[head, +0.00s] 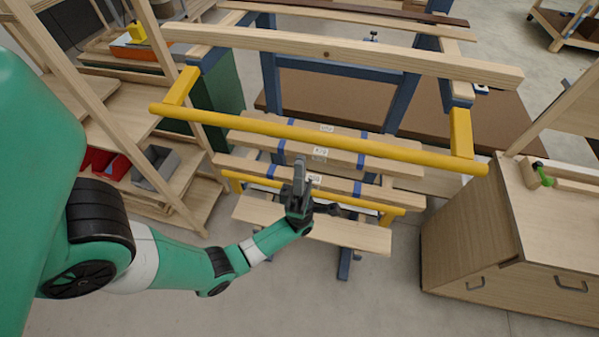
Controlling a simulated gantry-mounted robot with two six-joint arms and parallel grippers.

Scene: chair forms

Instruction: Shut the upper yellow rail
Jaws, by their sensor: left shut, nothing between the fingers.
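The upper yellow rail (311,137) is a long round bar across the middle of the head view. Its two yellow side arms (461,134) join it to the wooden and blue frame behind, and it stands out in front of the wooden planks. A lower yellow rail (322,193) runs below it, partly behind my left gripper. My left gripper (300,170) is shut and empty, pointing up, just below the middle of the upper rail as seen here. I cannot tell whether it touches anything. My right gripper is not in view.
Wooden planks with blue bands (345,157) are stacked behind the rails. A wooden cabinet (510,245) stands at the right. A shelf with red bins (104,162) and a grey bin (157,167) is at the left. Bare floor (380,300) lies in front.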

